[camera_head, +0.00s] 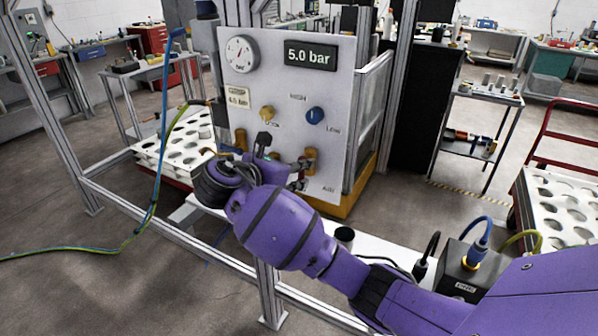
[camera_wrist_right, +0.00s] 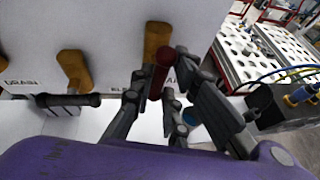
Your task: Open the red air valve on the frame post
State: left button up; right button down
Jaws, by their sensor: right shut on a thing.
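The red valve handle (camera_wrist_right: 157,82) shows in the right wrist view, in front of an orange-brown fitting (camera_wrist_right: 157,40) on the pale panel, beside a partly hidden label. My right gripper (camera_wrist_right: 161,76) is shut on this red handle, one finger on each side. In the head view, my right gripper (camera_head: 298,172) is at the panel's lower part (camera_head: 335,150), near the "Air" label; my purple arm partly hides the area. The handle sits at the panel there, and its exact angle is hard to tell. My left gripper is not in view.
The panel has a round gauge (camera_head: 241,53), a "5.0 bar" display (camera_head: 310,56), a yellow knob (camera_head: 267,113) and a blue knob (camera_head: 314,115). Another orange-brown fitting (camera_wrist_right: 75,68) is left of the handle. A dark box with cables (camera_head: 470,268) stands at lower right.

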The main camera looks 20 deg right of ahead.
dwell(0.6)
jog(key=c, duration=1.8)
grip_release()
jog(key=shift+w, duration=0.1)
jog(key=v, duration=1.2)
jog(key=shift+a, duration=0.15)
jog(key=shift+f, duration=0.1)
